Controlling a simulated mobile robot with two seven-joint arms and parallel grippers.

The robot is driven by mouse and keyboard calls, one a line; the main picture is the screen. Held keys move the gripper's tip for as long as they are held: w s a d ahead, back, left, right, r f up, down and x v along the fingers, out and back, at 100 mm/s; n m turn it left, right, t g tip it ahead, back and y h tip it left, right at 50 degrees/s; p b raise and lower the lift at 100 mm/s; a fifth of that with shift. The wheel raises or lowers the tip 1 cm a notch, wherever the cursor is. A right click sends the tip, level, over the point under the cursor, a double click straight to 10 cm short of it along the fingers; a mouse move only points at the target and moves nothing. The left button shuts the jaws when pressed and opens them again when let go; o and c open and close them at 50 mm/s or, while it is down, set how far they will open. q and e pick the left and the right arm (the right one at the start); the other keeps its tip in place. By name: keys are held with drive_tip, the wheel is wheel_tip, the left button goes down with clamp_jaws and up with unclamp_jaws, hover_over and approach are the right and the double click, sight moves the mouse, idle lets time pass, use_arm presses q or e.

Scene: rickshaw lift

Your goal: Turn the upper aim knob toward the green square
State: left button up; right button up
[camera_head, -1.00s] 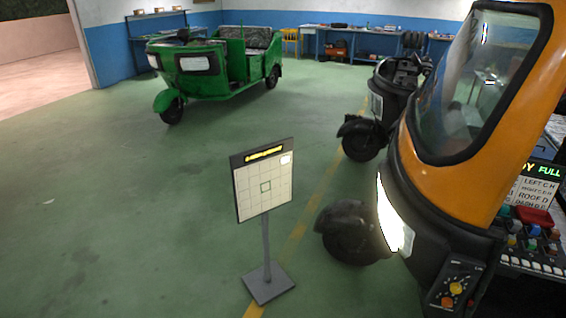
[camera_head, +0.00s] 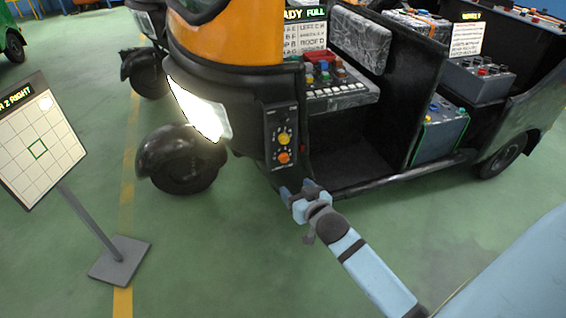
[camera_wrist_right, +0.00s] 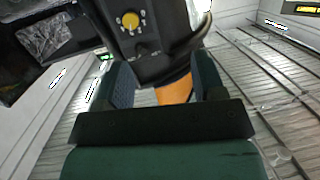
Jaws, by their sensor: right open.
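The upper aim knob (camera_head: 284,138) is yellow, on a black panel (camera_head: 270,120) beside the lit headlamp. An orange knob (camera_head: 284,157) sits just below it. The target board (camera_head: 62,150) stands at the left, with a green square outline (camera_head: 38,149) on its grid and a pale patch (camera_head: 45,103) above and right of it. My right gripper (camera_head: 298,188) is open, below and in front of the panel. The right wrist view shows a yellow knob (camera_wrist_right: 131,20) beyond the open fingers (camera_wrist_right: 165,85). An orange shape between them is unclear. My left gripper is out of view.
The orange and black rickshaw (camera_head: 235,45) fills the upper middle, its front wheel (camera_head: 180,165) left of the panel. A button console (camera_head: 325,80) and batteries (camera_head: 480,75) lie further in. The green floor (camera_head: 220,260) in front is clear.

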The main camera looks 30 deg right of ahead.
sight(285, 140)
use_arm(q)
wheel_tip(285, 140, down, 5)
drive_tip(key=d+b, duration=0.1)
drive_tip(key=b, duration=0.6)
use_arm(e)
drive_tip(key=w+d+m+h+b, duration=0.1)
drive_tip(key=w+d, duration=0.2)
drive_tip(key=w, duration=0.3)
drive_tip(key=w+d+m+t, duration=0.1)
drive_tip(key=w+d, duration=0.2)
drive_tip(key=w, duration=0.3)
drive_tip(key=w+d+f+h+b, duration=0.1)
drive_tip(key=w+d, duration=0.2)
drive_tip(key=w, duration=0.4)
drive_tip(key=shift+d+m+t+h+b, duration=0.1)
drive_tip(key=shift+m+t+h+b, duration=0.2)
drive_tip(key=shift+m+t, duration=0.1)
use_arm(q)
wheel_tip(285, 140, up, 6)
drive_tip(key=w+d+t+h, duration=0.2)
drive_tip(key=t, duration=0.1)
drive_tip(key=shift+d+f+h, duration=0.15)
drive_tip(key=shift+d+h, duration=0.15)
use_arm(e)
drive_tip(key=shift+w+r, duration=0.1)
drive_tip(key=shift+w, duration=0.25)
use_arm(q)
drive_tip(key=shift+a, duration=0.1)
use_arm(e)
drive_tip(key=c, duration=0.9)
